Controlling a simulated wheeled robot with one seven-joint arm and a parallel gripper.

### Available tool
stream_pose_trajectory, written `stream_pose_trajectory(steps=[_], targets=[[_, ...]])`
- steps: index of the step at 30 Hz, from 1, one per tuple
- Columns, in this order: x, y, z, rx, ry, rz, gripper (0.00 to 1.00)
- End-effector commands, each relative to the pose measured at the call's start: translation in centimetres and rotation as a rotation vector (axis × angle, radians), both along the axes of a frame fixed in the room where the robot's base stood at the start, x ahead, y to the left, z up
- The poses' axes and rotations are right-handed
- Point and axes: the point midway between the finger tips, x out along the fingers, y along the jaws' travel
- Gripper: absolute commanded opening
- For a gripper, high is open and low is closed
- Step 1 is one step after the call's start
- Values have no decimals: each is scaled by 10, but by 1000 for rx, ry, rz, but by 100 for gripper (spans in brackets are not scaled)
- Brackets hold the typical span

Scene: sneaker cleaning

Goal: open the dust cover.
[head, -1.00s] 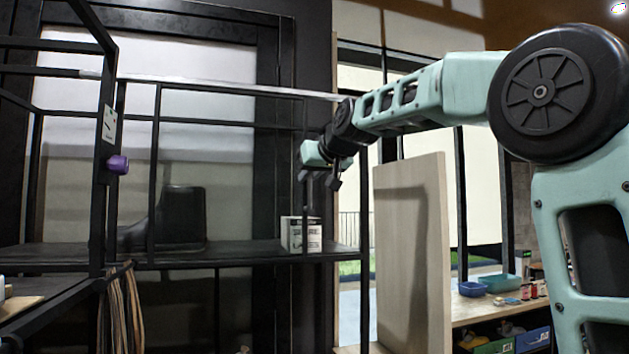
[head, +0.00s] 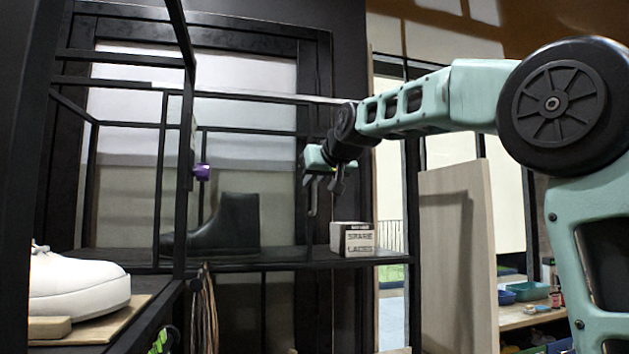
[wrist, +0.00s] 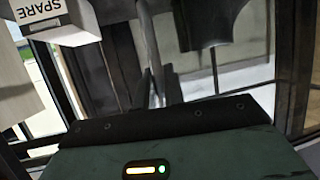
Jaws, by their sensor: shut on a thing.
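The dust cover appears to be the black frame with clear panes (head: 250,120) in front of the shelf; its panes are hard to make out. My gripper (head: 327,186) is at the frame's right part, above the shelf. It is shut on a thin pale bar (head: 312,196) that hangs below it. The bar also shows upright ahead of my gripper in the wrist view (wrist: 153,50). Whether this bar belongs to the cover I cannot tell. Behind the frame, a dark boot (head: 226,226) stands on the shelf.
A "SPARE LACES" box (head: 353,239) stands on the shelf (head: 270,259), right of and below my gripper. A purple knob (head: 203,172) is on a left post. A white sneaker (head: 75,284) rests at the near left. A pale board (head: 457,260) stands at the right.

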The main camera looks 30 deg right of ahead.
Motion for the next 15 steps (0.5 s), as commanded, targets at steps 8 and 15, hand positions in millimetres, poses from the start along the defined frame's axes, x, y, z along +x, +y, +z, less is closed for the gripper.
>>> stream_pose_trajectory(steps=[8, 15], targets=[[0, 0, 0, 0, -1, 0, 32], [-2, 0, 1, 0, -1, 0, 32]])
